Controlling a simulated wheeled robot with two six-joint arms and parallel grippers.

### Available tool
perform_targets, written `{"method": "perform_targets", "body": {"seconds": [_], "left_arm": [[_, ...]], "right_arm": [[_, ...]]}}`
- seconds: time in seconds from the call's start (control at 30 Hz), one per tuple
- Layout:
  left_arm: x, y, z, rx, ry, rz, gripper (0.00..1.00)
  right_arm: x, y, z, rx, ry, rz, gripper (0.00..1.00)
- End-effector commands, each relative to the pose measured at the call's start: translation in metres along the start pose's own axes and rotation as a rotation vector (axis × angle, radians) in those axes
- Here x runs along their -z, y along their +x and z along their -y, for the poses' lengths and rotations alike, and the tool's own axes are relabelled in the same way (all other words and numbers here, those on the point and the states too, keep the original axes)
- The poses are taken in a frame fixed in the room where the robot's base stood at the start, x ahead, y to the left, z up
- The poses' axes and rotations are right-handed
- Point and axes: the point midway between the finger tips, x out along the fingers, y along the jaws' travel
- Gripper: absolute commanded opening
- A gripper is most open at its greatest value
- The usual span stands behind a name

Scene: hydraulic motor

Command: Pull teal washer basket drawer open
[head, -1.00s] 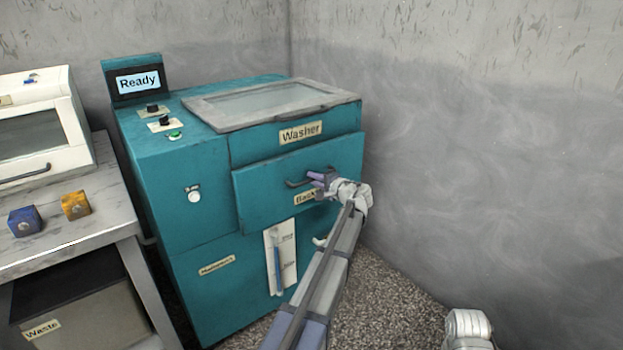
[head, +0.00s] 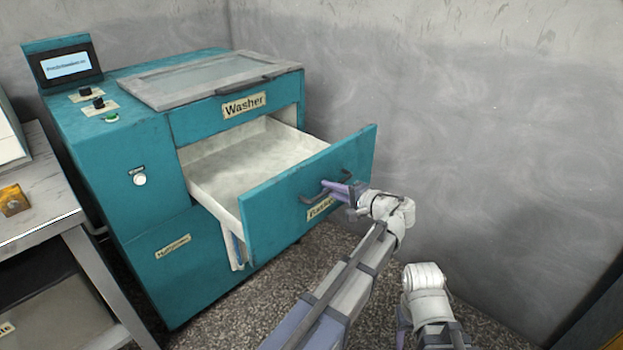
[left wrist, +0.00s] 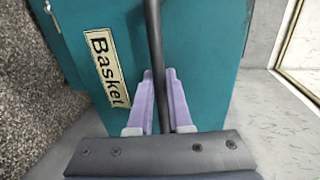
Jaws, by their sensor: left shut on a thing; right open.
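The teal washer (head: 130,200) stands against the back wall. Its basket drawer (head: 275,205) is pulled well out, showing an empty pale interior (head: 235,165). My left gripper (head: 343,190) is shut on the drawer's dark handle (head: 318,190). In the left wrist view, the purple fingers (left wrist: 160,100) stand on either side of the handle bar (left wrist: 154,50), beside the "Basket" label (left wrist: 105,72). My right gripper (head: 403,325) is low in the head view, apart from the drawer, mostly hidden by its own wrist; it is open.
A grey table (head: 45,190) with a yellow block (head: 13,200) stands at the left, with a bin (head: 60,295) below it. The washer's lid (head: 210,78) is closed. A grey wall (head: 470,130) is on the right. Speckled floor (head: 235,310) is clear in front of the washer.

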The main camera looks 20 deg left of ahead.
Motion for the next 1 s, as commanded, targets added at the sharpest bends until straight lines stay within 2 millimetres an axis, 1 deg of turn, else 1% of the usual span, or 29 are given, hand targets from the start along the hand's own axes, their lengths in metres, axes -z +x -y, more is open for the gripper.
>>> {"method": "perform_targets", "body": {"seconds": [0.03,0.1,0.2,0.3,0.47,0.77,0.8,0.9,1.0], "left_arm": [[0.000,-0.011,-0.003,-0.001,0.000,-0.002,0.00],[0.000,-0.021,-0.005,-0.001,0.000,-0.001,0.00],[0.000,-0.032,-0.007,-0.001,0.000,0.000,0.00],[0.000,-0.039,-0.008,-0.001,0.000,0.000,0.00],[0.000,-0.044,-0.009,-0.001,0.000,0.002,0.00],[0.000,-0.044,-0.009,0.000,0.000,0.002,0.00],[0.000,-0.044,-0.009,0.000,0.000,0.002,0.18],[0.000,-0.044,-0.009,0.000,0.000,0.002,0.30],[0.000,-0.044,-0.009,0.000,0.000,0.001,0.30]], "right_arm": [[0.000,0.000,0.000,0.000,0.000,0.000,0.50],[0.000,0.000,0.000,0.000,0.000,0.000,0.50],[0.000,0.000,0.000,0.000,0.000,0.000,0.50],[0.000,0.000,0.000,0.000,0.000,0.000,0.50],[0.000,0.000,0.000,0.000,0.000,0.000,0.50],[0.000,0.000,0.000,0.000,0.000,0.000,0.50],[0.000,0.000,0.000,0.000,0.000,0.000,0.50],[0.000,0.000,0.000,0.000,0.000,0.000,0.50],[0.000,0.000,0.000,0.000,0.000,0.000,0.50]]}}
